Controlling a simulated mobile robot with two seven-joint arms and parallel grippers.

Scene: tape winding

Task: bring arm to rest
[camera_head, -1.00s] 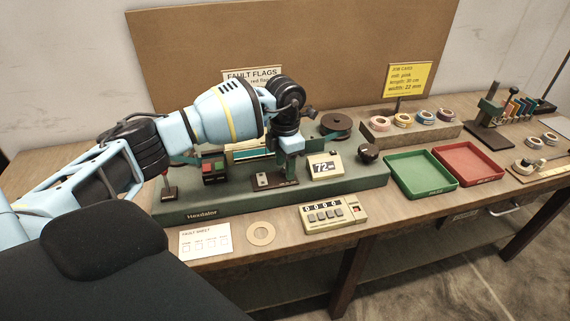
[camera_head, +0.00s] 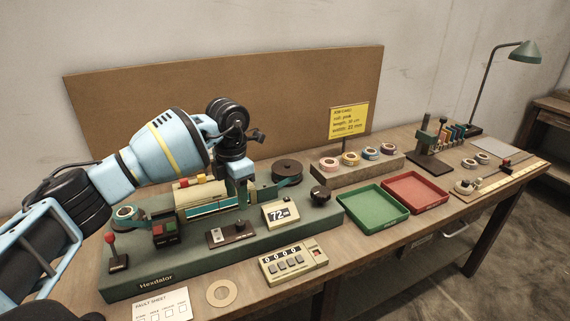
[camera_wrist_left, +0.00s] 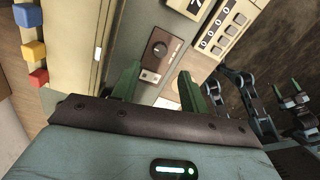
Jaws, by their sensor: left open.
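My left arm (camera_head: 165,145) reaches in from the left over the long green Hexdalor machine (camera_head: 200,262). My left gripper (camera_head: 240,196) hangs above the machine, behind a small dark switch plate (camera_head: 230,235), and looks clear of it. In the left wrist view its two green fingers (camera_wrist_left: 160,90) are apart with nothing between them. The plate with its knob (camera_wrist_left: 158,50) shows beyond the fingers. Two green fingertips of what looks like my right gripper (camera_wrist_left: 290,95) show at that view's right edge; their opening is unclear.
Green (camera_head: 372,226) and red (camera_head: 432,203) trays stand to the right. Tape rolls (camera_head: 349,158) sit on a wooden block behind them.

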